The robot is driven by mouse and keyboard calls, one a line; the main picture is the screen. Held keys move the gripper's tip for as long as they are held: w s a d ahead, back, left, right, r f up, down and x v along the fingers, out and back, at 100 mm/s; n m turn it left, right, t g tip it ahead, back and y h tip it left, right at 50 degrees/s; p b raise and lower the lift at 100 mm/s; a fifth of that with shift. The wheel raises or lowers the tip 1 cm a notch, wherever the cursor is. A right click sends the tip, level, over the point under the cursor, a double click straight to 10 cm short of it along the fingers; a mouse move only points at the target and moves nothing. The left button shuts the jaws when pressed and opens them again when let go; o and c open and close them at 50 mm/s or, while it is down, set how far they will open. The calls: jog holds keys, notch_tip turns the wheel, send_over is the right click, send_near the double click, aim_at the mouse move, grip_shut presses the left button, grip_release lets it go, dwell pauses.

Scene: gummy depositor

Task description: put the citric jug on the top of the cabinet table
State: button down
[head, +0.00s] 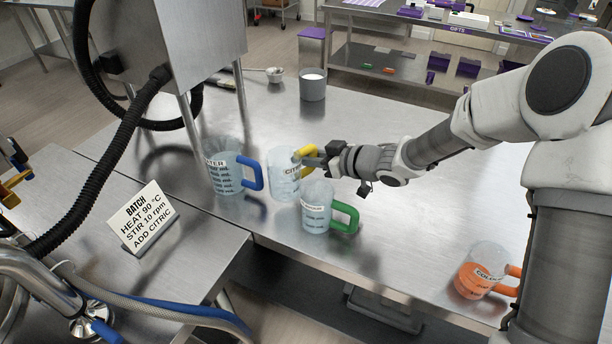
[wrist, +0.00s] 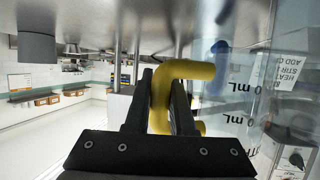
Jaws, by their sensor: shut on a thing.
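The citric jug (head: 283,182) is clear with a yellow handle, between the blue-handled water jug (head: 222,178) and a green-handled jug (head: 316,212) on the large steel table (head: 400,240). It looks upright; I cannot tell whether its base touches the table. My gripper (head: 314,160) reaches in from the right and is shut on the yellow handle. In the wrist view the fingers (wrist: 160,100) lie on both sides of the yellow handle (wrist: 178,72), with the jug's clear wall (wrist: 240,85) at right. A lower steel surface (head: 185,262) lies at front left; I cannot tell whether it is the cabinet table.
A batch sign (head: 142,217) stands on the left surface near black and blue hoses. A steel machine (head: 195,45) on legs rises behind the jugs. A grey pot (head: 312,85) stands farther back. An orange-filled jug (head: 480,272) is at right. The large table's middle right is clear.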

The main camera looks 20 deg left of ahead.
jog(key=shift+f+b, duration=0.45)
jog(key=shift+f, duration=1.8)
jog(key=shift+f, duration=0.15)
jog(key=c, duration=0.8)
grip_release()
jog(key=shift+o, duration=0.2)
jog(key=shift+r, duration=0.25)
jog(key=p+v, duration=0.2)
jog(key=v, duration=1)
